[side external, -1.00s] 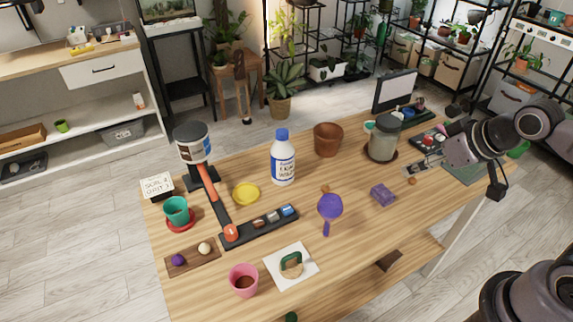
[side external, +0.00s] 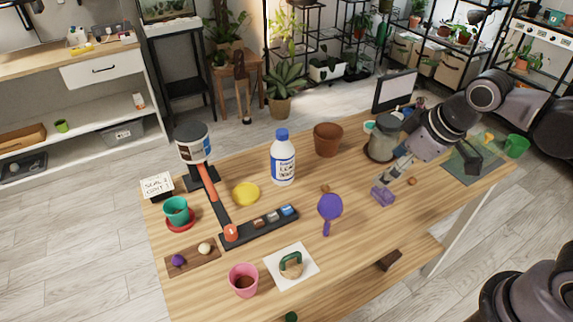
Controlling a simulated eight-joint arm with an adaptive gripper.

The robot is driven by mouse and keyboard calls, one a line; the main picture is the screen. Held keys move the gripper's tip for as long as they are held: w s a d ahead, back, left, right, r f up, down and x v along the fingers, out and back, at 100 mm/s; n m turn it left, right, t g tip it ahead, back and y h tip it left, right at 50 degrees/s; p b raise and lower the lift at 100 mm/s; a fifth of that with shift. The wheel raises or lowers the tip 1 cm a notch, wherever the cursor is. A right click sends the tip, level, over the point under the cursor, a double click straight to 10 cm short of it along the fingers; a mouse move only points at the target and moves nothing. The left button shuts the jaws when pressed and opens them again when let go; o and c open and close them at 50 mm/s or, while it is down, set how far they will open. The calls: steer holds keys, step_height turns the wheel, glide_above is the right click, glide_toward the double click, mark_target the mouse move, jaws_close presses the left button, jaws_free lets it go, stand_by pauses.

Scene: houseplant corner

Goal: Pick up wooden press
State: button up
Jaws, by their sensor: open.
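The wooden press (side external: 291,268), a round tan disc with a dark green arched handle, rests on a white square (side external: 307,278) near the front edge of the table. My gripper (side external: 396,174) is open, with nothing seen between its fingers. It is at the right of the table, by a purple block (side external: 383,196), well to the right of and behind the press. I cannot tell whether its fingers touch the block.
A pink pot (side external: 244,281) stands just left of the press. A purple scoop (side external: 330,208) lies between the press and my gripper. A black tray of small items (side external: 259,229) lies behind the press. A tall white bottle (side external: 283,160) stands farther back.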

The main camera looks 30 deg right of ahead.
mark_target(291, 255)
steer(key=a+n+g, duration=0.1)
steer(key=a+n, duration=0.1)
steer(key=a, duration=0.1)
steer(key=w+a+f+n, duration=0.1)
steer(key=a+n, duration=0.1)
steer(key=a, duration=0.2)
steer(key=w+a+f+n+g, duration=0.1)
steer(key=a+n, duration=0.1)
steer(key=a, duration=0.1)
steer(key=shift+w+a+f+n+g, duration=0.2)
steer(key=shift+a+n+g, duration=0.1)
steer(key=shift+n, duration=0.1)
steer(key=a+f+n+g, duration=0.1)
steer(key=a+f+n, duration=0.1)
steer(key=a, duration=0.1)
steer(key=s+a+f+n, duration=0.1)
steer(key=a+f+n, duration=0.1)
steer(key=a, duration=0.2)
steer(key=a+f+n+g+h, duration=0.1)
steer(key=a+f+n, duration=0.1)
steer(key=a+n, duration=0.1)
steer(key=shift+s+a+g, duration=0.3)
steer(key=shift+a, duration=0.35)
steer(key=shift+a+f+n, duration=0.2)
steer(key=shift+f+n, duration=0.05)
steer(key=shift+n, duration=0.05)
steer(key=shift+d+f, duration=0.15)
steer(key=shift+f, duration=5.15)
steer(key=c, duration=1.3)
